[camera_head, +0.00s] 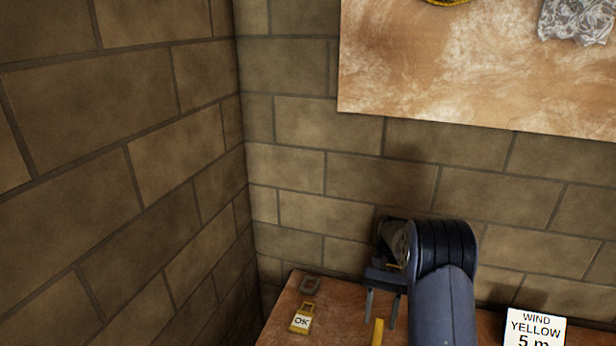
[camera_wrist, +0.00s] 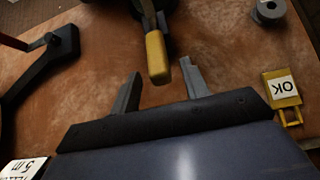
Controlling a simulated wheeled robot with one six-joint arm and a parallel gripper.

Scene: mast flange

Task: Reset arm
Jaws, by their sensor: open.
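My gripper (camera_head: 382,303) hangs at the end of my bent blue arm, above the brown bench near the brick wall. In the wrist view my gripper (camera_wrist: 160,86) has its two grey fingers spread apart with nothing held between them. A yellow handle-like piece (camera_wrist: 157,58) shows just beyond the gap between the fingertips, attached to a dark part at the top edge. I cannot tell how far below the fingers it is. A yellow piece also shows under the gripper in the head view (camera_head: 377,332).
A yellow OK tag (camera_head: 301,319) lies on the bench (camera_head: 283,322) at left; a grey ring-like part (camera_head: 310,285) is behind it. A "WIND YELLOW 5 m" sign (camera_head: 535,328) is at right. A dark bracket (camera_wrist: 45,65) shows in the wrist view. A board (camera_head: 450,65) hangs above.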

